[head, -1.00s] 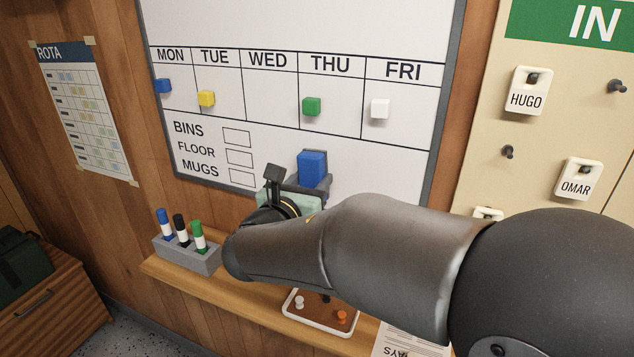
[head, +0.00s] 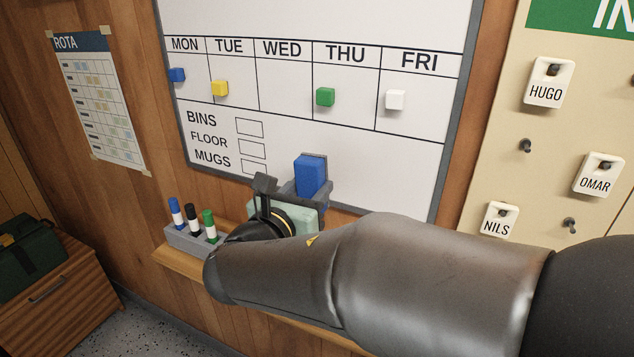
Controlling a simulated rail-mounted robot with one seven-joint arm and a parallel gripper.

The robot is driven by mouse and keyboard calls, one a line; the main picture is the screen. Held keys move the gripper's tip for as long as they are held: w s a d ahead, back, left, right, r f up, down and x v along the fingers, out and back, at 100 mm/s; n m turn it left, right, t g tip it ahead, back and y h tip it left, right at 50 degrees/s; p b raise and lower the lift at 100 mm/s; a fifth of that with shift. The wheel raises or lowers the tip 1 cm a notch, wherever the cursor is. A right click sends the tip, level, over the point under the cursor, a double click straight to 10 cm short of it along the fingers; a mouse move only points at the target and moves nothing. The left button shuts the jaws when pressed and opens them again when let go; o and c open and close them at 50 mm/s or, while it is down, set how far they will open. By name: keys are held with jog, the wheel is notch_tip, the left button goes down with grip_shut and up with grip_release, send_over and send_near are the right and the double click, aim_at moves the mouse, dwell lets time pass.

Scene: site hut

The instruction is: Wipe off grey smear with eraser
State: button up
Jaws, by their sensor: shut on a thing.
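The eraser (head: 311,174) is a blue block in front of the lower part of the whiteboard (head: 395,150), below the THU column. My gripper (head: 308,192) is shut on it, with grey fingers at its lower part. I cannot tell whether the eraser touches the board. No grey smear shows on the visible board; the area behind the eraser, gripper and my arm is hidden.
Magnets sit in the day columns, including a green one (head: 325,97) and a white one (head: 395,99). A grey marker holder (head: 187,240) stands on the wooden ledge (head: 178,262) left of my gripper. Name tags hang on the right-hand board (head: 500,140).

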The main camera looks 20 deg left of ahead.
jog(key=shift+s, duration=0.1)
jog(key=shift+s+a, duration=0.15)
jog(key=shift+s, duration=0.55)
jog(key=shift+s+a, duration=0.1)
jog(key=shift+s, duration=0.6)
